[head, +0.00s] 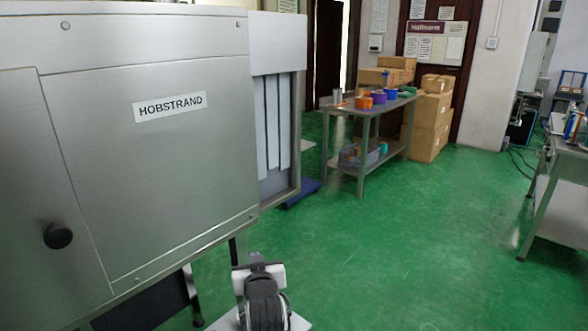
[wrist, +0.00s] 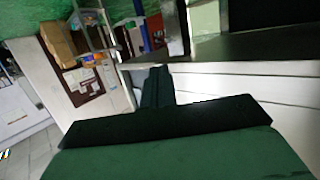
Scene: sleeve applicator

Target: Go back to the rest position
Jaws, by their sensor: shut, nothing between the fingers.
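My gripper (wrist: 158,72) shows in the wrist view as a dark shape with its narrow fingers together in the middle. It is shut and empty. The wrist view is tilted, and a pale panelled surface lies beyond the fingers on the right. In the head view a black and white part of my arm stands at the bottom centre; my fingertips cannot be made out there. The steel machine (head: 160,165) labelled HOBSTRAND fills the left of the head view, close to my arm.
A steel table (head: 372,108) with coloured containers stands at the back, beside stacked cardboard boxes (head: 430,125). Another workbench (head: 560,205) stands at the right edge. A blue object (head: 302,193) lies by the machine's foot. The green floor (head: 420,260) between is clear.

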